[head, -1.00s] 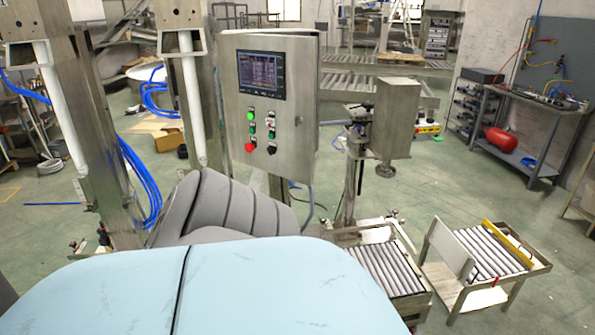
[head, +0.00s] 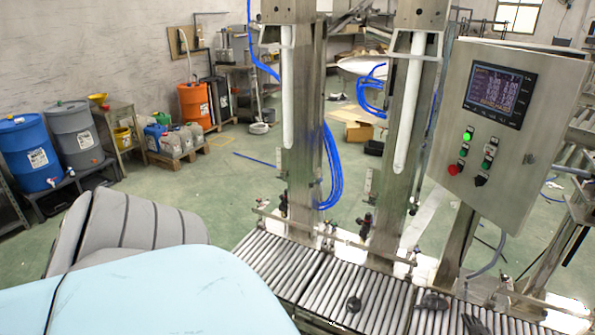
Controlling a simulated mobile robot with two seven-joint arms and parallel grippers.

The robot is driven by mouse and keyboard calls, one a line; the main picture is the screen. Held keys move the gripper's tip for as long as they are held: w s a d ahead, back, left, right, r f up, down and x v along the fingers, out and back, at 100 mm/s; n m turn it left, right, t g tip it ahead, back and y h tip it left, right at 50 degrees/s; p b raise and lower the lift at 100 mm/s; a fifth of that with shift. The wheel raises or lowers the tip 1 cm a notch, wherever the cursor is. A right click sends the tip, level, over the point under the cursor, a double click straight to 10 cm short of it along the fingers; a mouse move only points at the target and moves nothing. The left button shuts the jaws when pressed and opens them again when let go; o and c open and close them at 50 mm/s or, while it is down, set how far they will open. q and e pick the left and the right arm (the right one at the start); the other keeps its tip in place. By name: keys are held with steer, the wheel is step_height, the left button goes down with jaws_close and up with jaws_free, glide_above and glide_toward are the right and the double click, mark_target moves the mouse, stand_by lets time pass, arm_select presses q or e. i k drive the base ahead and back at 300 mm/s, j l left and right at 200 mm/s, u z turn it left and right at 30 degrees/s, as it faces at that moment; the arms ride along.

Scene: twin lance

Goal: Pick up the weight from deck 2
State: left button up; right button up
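A small dark rounded object (head: 354,304), possibly the weight, sits on the middle section of the roller conveyor (head: 272,262), in front of the second lance column (head: 398,160). A second dark object (head: 432,301) lies on the rollers to its right. Another dark shape (head: 475,325) is cut off by the bottom edge. Both are too small to identify. I see no readable deck numbers. Neither of my grippers can be made out in the head view, and nothing is seen being held.
A control cabinet (head: 515,130) with a lit screen stands at the right, behind the conveyor. Another lance column (head: 299,130) stands left of the second. Blue (head: 27,152) and grey (head: 76,133) drums stand at the far left. Green floor is open between drums and conveyor.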

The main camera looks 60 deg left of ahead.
mark_target(353, 304)
steer(key=u, duration=1.7)
steer(key=i+l+u, duration=0.1)
steer(key=u, duration=0.3)
steer(key=i+l+u, duration=0.1)
steer(key=u, duration=0.3)
steer(key=i+l+u, duration=0.2)
steer(key=u, duration=0.2)
steer(key=i+l+u, duration=0.15)
steer(key=l, duration=0.2)
steer(key=i+l+u, duration=0.1)
steer(key=l, duration=0.2)
steer(key=i+l+u, duration=0.15)
steer(key=l, duration=0.2)
steer(key=i+l, duration=0.1)
steer(key=l, duration=0.6)
steer(key=i, duration=0.05)
